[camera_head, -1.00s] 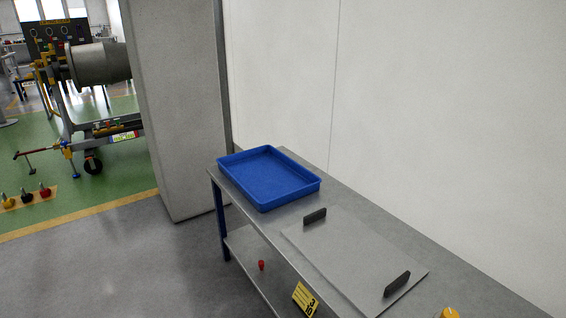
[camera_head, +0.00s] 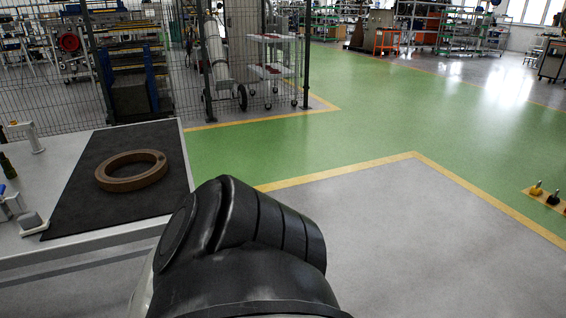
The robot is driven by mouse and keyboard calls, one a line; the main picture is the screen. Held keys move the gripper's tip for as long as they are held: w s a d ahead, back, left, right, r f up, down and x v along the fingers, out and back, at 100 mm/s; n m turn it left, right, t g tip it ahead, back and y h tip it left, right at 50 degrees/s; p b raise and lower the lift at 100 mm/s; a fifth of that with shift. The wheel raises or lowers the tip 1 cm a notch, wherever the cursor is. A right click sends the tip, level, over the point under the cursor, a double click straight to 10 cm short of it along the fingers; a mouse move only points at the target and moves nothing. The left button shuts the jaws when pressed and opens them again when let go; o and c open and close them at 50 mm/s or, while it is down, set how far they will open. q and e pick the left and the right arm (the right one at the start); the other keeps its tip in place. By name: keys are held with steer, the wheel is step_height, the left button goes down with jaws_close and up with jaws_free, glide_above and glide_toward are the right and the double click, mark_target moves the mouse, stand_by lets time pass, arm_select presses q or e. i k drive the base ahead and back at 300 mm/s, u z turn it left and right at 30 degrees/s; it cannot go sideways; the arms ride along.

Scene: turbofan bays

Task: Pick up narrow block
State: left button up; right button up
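I see no narrow block that I can make out in the head view. A black and white arm link of mine fills the lower middle of the picture. Neither of my grippers is in view, so I cannot see what they hold.
A table on the left bears a dark mat (camera_head: 85,205) with a brown ring (camera_head: 131,171) on it. A white clamp-like fixture (camera_head: 28,136) stands at its left. A mesh fence (camera_head: 180,70) stands behind.

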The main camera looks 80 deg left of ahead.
mark_target(31, 224)
steer(key=u, duration=4.15)
